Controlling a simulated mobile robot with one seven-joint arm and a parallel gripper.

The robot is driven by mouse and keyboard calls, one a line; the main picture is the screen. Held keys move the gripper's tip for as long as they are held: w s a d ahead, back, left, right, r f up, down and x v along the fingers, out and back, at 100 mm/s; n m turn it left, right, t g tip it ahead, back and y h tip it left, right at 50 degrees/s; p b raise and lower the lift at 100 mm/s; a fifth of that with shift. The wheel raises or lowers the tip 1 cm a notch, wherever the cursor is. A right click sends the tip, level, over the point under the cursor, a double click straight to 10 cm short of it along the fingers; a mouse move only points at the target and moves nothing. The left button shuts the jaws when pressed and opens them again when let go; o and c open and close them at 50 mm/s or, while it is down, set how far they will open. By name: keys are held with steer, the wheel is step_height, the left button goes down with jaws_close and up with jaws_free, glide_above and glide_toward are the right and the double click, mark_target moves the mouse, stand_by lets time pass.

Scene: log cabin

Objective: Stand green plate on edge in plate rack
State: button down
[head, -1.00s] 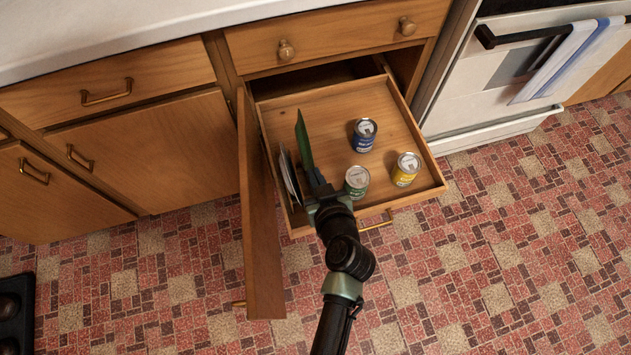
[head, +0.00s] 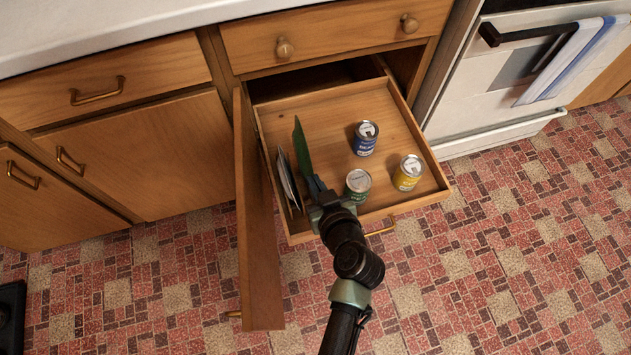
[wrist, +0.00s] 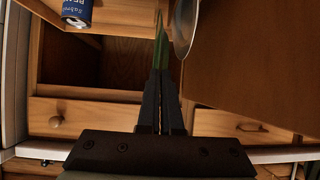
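The green plate (head: 302,150) stands on edge in my gripper, seen nearly edge-on, over the left part of the pulled-out wooden drawer (head: 400,120). My gripper (head: 316,186) is shut on its near edge; in the wrist view the green plate (wrist: 160,50) shows as a thin strip between the fingers (wrist: 161,75). Pale plates (head: 288,180) stand on edge just left of it, along the drawer's left side. One such plate (wrist: 184,28) is right of the fingers in the wrist view. I cannot make out the rack, nor whether the green plate's lower edge touches anything.
A blue can (head: 366,138), a green can (head: 358,184) and a yellow can (head: 408,172) stand in the drawer right of my gripper. An open cabinet door (head: 258,230) stands close along the drawer's left. The drawer's back middle is bare.

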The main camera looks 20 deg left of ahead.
step_height(320, 180, down, 7)
steer(key=b, duration=0.6)
steer(key=shift+r, duration=0.2)
steer(key=c, duration=1)
jaws_free()
steer(key=shift+s+f, duration=0.1)
steer(key=p+v, duration=0.2)
steer(key=v, duration=1.1)
